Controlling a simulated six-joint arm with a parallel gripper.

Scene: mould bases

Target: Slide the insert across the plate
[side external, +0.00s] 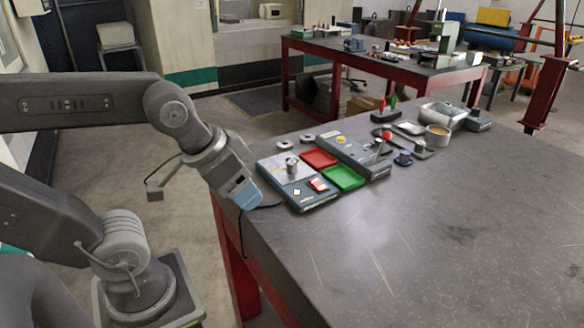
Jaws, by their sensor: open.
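A flat teal-edged base with a pale metal plate (276,171) lies near the left edge of the dark work table. A small metal cylinder (292,166) stands upright on the plate; I cannot tell whether it is the insert. A small red-and-white piece (318,185) and a pale diamond-shaped mark or piece (297,192) are on the front part of the base. My gripper (247,196) is open and tilted downward, just left of the base and over the table's edge. Its fingers are small and partly hidden, and I see nothing held in it.
A red tray (319,158) and a green tray (344,178) lie right of the base. A grey box with a yellow button (341,139) is behind them. Tools, a tan bowl (437,134) and a metal tray (443,112) stand farther back. The table's front right is clear.

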